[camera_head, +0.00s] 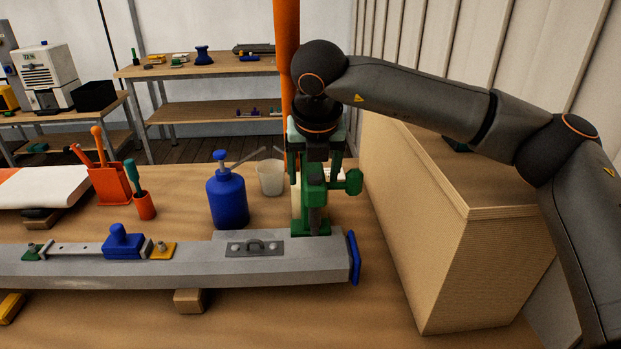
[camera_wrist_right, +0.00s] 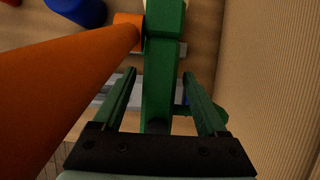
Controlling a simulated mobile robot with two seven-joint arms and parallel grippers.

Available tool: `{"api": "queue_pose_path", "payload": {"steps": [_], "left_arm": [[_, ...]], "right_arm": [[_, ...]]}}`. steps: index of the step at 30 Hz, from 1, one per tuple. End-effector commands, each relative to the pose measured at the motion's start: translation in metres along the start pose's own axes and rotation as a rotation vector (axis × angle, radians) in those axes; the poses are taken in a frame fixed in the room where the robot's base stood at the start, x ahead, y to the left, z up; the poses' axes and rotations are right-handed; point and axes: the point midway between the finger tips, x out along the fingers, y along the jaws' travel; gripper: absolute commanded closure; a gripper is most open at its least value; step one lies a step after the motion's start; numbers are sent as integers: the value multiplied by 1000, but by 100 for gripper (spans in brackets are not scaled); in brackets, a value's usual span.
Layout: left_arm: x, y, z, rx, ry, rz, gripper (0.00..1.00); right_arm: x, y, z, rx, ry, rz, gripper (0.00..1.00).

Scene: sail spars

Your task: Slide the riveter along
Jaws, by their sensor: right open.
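The green riveter (camera_head: 313,212) stands upright at the right end of the grey spar (camera_head: 190,270), just left of its blue end cap (camera_head: 353,258). My right gripper (camera_head: 317,165) reaches down over the riveter from above. In the right wrist view the open fingers (camera_wrist_right: 161,76) straddle the riveter's green body (camera_wrist_right: 161,85), one on each side, with gaps showing. A thick orange pole (camera_head: 287,60) rises close beside the riveter; it also shows in the right wrist view (camera_wrist_right: 60,85). I cannot tell whether the pole joins the riveter. My left gripper is out of view.
A large tan box (camera_head: 455,260) stands close on the right.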

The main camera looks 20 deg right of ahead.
Motion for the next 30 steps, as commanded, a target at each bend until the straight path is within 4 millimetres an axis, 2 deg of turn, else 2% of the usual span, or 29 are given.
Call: {"api": "queue_pose_path", "payload": {"steps": [6,16,30], "left_arm": [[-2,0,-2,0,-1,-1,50],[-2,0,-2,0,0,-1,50],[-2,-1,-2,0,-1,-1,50]], "right_arm": [[23,0,0,1,1,1,25],[27,0,0,1,1,2,26],[26,0,0,1,1,2,79]]}}
